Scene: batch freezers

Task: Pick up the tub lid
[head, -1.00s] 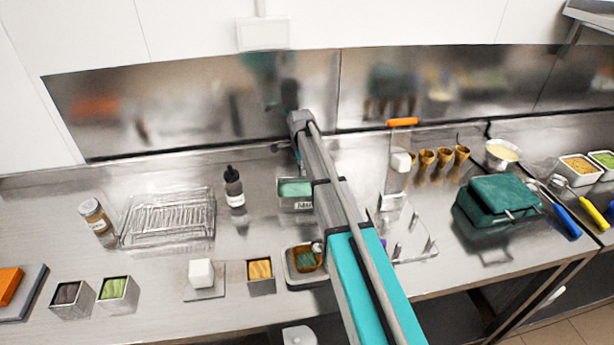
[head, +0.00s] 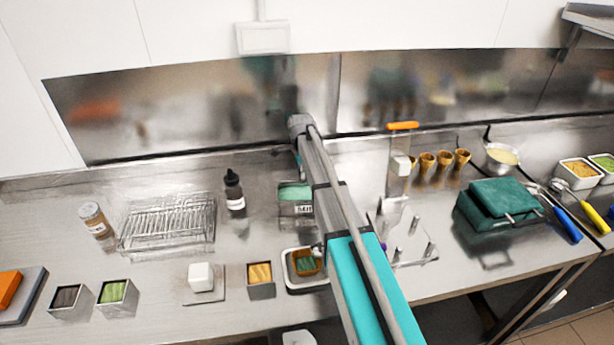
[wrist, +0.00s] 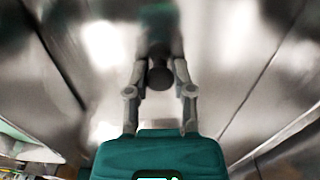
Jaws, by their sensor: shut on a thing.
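In the wrist view my gripper (wrist: 160,80) has its two grey fingers closed on a small dark round knob (wrist: 159,76). I take the knob to be the tub lid's handle; the lid's own outline is too blurred to make out against the steel. The teal palm of my gripper fills the bottom of that view. In the head view my arm crosses the middle of the counter and my fingers and the lid cannot be made out. A steel tub (head: 297,209) with a teal top and a label stands beside my arm, partly hidden by it.
A tray (head: 290,284) holding a tan and teal thing stands close to my arm. A dark bottle (head: 235,195) and a wire rack (head: 170,224) stand left. A pegged stand (head: 412,240), several cones (head: 443,162) and a green case (head: 497,203) are right. The steel backsplash (head: 200,105) rises behind.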

